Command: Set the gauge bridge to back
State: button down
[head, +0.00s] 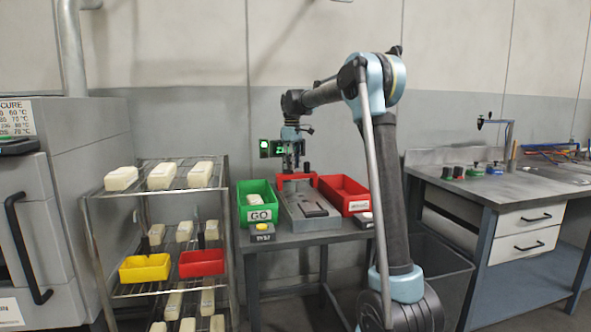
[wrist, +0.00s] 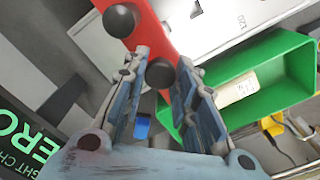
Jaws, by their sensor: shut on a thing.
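The red gauge bridge (head: 297,180) lies across the far end of the grey metal fixture (head: 309,212) on the table. In the wrist view the bridge is a red bar (wrist: 155,35) with two black knobs. My gripper (head: 293,167) is over the bridge from above. In the wrist view my gripper (wrist: 160,88) has its fingers on either side of the lower black knob (wrist: 160,73) and is shut on it. The other knob (wrist: 119,20) stands free outside the fingers. The bridge's contact with the fixture is hidden.
A green GO bin (head: 257,205) stands left of the fixture and a red bin (head: 344,193) right of it. A wire rack (head: 160,190) with pale blocks stands at left, a workbench (head: 500,185) at right.

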jog(key=w+a, duration=0.1)
jog(key=w, duration=0.5)
jog(key=shift+w+a, duration=0.15)
jog(key=shift+a, duration=0.25)
jog(key=shift+w, duration=0.1)
jog(key=c, duration=1.3)
grip_release()
notch_tip(320, 180, up, 12)
jog(key=shift+f, duration=0.1)
